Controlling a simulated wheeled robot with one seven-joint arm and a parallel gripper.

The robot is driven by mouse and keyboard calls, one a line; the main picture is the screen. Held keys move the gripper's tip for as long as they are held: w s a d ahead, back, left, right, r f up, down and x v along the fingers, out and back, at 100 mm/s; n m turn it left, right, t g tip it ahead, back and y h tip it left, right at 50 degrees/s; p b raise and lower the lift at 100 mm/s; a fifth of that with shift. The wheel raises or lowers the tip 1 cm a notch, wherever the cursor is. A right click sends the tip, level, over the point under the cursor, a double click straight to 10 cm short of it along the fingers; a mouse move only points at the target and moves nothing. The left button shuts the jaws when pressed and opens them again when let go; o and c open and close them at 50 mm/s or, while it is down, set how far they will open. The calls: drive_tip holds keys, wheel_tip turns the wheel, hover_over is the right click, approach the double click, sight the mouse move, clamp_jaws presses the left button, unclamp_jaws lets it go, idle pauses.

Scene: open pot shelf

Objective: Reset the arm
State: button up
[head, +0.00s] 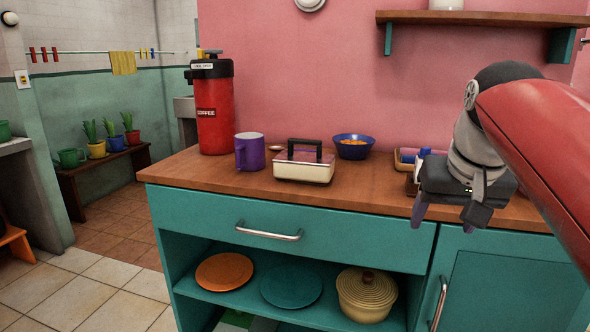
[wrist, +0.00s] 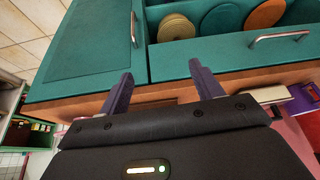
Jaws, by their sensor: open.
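My gripper (head: 444,214) is on the right in the head view, in front of the teal cabinet (head: 300,238) and near the front edge of its wooden top (head: 365,198). Its two purple fingers point down and are spread apart with nothing between them. In the wrist view my gripper (wrist: 162,90) is open and empty, with the cabinet's counter edge and teal front beyond the fingertips. My red arm reaches in from the right edge and hides the right end of the counter in the head view.
On the counter stand a red coffee dispenser (head: 212,112), a purple mug (head: 249,152), a cream box with a dark handle (head: 303,167) and a blue bowl (head: 352,148). A tray (head: 407,158) sits behind my gripper. The open shelf below holds an orange plate (head: 224,272), a teal plate (head: 291,286) and a lidded pot (head: 367,296).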

drive_tip(key=s+a+f+n, duration=0.1)
drive_tip(key=s+a+f, duration=0.2)
drive_tip(key=s+f, duration=0.3)
drive_tip(key=s+a+f+n, duration=0.1)
drive_tip(key=s+a+f, duration=0.3)
drive_tip(key=f, duration=1)
drive_tip(key=s, duration=0.2)
drive_tip(key=shift+s+a+f+t+y, duration=0.2)
drive_tip(key=shift+s+t+y, duration=0.1)
drive_tip(key=shift+s, duration=0.1)
